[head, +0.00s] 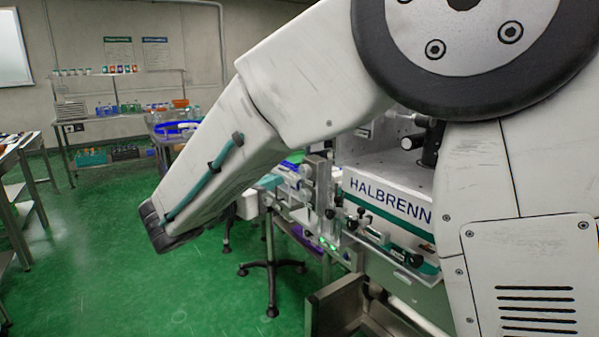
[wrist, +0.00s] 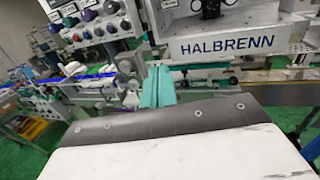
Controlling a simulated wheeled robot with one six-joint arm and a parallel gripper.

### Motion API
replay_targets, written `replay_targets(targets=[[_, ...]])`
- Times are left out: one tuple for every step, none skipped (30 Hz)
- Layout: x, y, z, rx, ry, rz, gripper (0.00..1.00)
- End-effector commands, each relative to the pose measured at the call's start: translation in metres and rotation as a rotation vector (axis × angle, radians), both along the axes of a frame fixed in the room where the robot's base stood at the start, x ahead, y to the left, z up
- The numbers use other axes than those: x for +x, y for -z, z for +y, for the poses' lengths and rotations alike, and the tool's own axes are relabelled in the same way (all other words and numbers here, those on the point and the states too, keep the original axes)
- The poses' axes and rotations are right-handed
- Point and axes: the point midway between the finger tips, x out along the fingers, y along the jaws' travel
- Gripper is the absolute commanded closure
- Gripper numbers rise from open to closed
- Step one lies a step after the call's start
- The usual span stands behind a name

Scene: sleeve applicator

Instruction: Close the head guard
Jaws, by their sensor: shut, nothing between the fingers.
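The sleeve applicator (head: 390,200) is a white machine marked HALBRENN, right of centre in the head view, partly covered by my arm. Its white lettered housing (wrist: 237,47) also shows at the top right of the wrist view. I cannot clearly make out the head guard or whether it stands open. My gripper (wrist: 157,80) shows as two teal fingers side by side in the middle of the wrist view. It is shut and empty, in front of the machine and left of the lettering. I cannot tell whether the fingers touch anything.
A panel with coloured knobs (wrist: 92,22) stands at the upper left of the wrist view. A narrow rail runs below the lettered housing. In the head view, a steel table (head: 22,150) stands at the left edge. The green floor (head: 110,270) between is clear.

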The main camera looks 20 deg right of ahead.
Motion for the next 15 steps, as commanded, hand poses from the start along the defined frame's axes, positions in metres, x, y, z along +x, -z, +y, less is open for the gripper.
replay_targets(targets=[[0.003, 0.000, -0.005, -0.002, 0.003, -0.001, 1.00], [0.005, 0.000, -0.009, -0.001, 0.004, -0.001, 1.00], [0.008, 0.000, -0.015, 0.000, 0.004, 0.000, 1.00], [0.011, 0.000, -0.020, 0.001, 0.005, 0.000, 1.00], [0.014, 0.000, -0.026, 0.000, 0.006, 0.000, 1.00], [0.018, 0.000, -0.033, 0.001, 0.007, 0.000, 1.00], [0.021, 0.000, -0.039, 0.002, 0.007, 0.000, 1.00], [0.025, 0.000, -0.045, 0.001, 0.007, 0.000, 1.00], [0.029, 0.000, -0.052, 0.002, 0.007, -0.001, 1.00], [0.033, 0.000, -0.058, 0.003, 0.007, -0.001, 1.00], [0.036, 0.000, -0.064, 0.002, 0.008, -0.001, 1.00], [0.041, 0.000, -0.071, 0.002, 0.007, -0.001, 1.00], [0.044, 0.000, -0.076, 0.003, 0.008, -0.001, 1.00], [0.047, 0.000, -0.081, 0.003, 0.008, -0.001, 1.00], [0.051, 0.000, -0.088, 0.003, 0.007, -0.001, 1.00]])
